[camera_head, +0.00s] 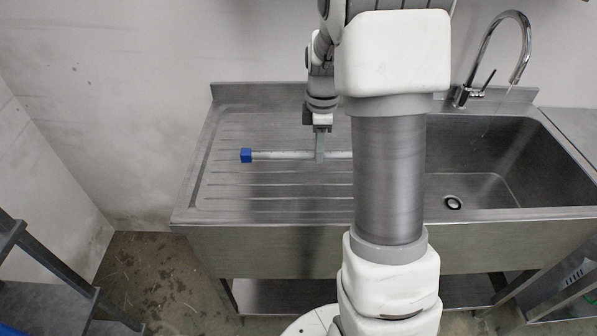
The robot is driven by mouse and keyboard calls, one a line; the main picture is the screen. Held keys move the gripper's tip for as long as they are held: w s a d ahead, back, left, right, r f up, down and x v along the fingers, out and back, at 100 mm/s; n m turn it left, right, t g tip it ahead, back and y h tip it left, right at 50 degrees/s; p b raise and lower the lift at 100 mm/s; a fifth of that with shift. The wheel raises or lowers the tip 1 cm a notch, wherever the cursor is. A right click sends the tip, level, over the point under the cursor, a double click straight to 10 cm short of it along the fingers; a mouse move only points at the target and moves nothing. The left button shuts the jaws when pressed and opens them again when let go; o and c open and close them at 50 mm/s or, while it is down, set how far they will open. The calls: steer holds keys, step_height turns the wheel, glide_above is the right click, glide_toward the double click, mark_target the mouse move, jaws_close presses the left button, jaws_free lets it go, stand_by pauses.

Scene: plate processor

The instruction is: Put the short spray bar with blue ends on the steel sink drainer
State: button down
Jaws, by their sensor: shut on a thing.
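The short spray bar (281,155) is a thin grey tube with a blue end (246,155) on its left. Its right end is hidden behind my arm. My gripper (320,157) is shut on the bar, pointing down from above. The bar lies level across the view, over the ridged steel sink drainer (240,192), which is the left part of the sink unit. I cannot tell whether the bar touches the drainer or is held slightly above it.
The sink basin (480,165) with its drain hole is on the right, with a curved tap (515,45) behind it. A wall stands behind the unit. My arm covers the middle of the view. The drainer around the bar is clear.

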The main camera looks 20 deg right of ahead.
glide_above(300, 185)
step_height(300, 185, down, 3)
steer(key=shift+a, duration=0.1)
steer(key=shift+f, duration=2.2)
steer(key=c, duration=0.7)
jaws_free()
steer(key=shift+b, duration=0.3)
steer(key=shift+c, duration=0.2)
steer(key=shift+r, duration=0.1)
step_height(300, 185, up, 12)
steer(key=p, duration=0.1)
steer(key=s+a+r+m+t, duration=0.2)
steer(key=s+a+r+m, duration=0.1)
steer(key=s, duration=0.3)
steer(key=s+a+r+m+t, duration=0.1)
steer(key=s+a+r+m, duration=0.2)
steer(key=s+r+m, duration=0.2)
steer(key=s+a+r+m+t, duration=0.2)
steer(key=s+r+m, duration=0.2)
steer(key=s, duration=0.5)
steer(key=shift+s+a+m+t, duration=0.15)
steer(key=shift+a+m+t, duration=0.2)
steer(key=shift+m, duration=0.35)
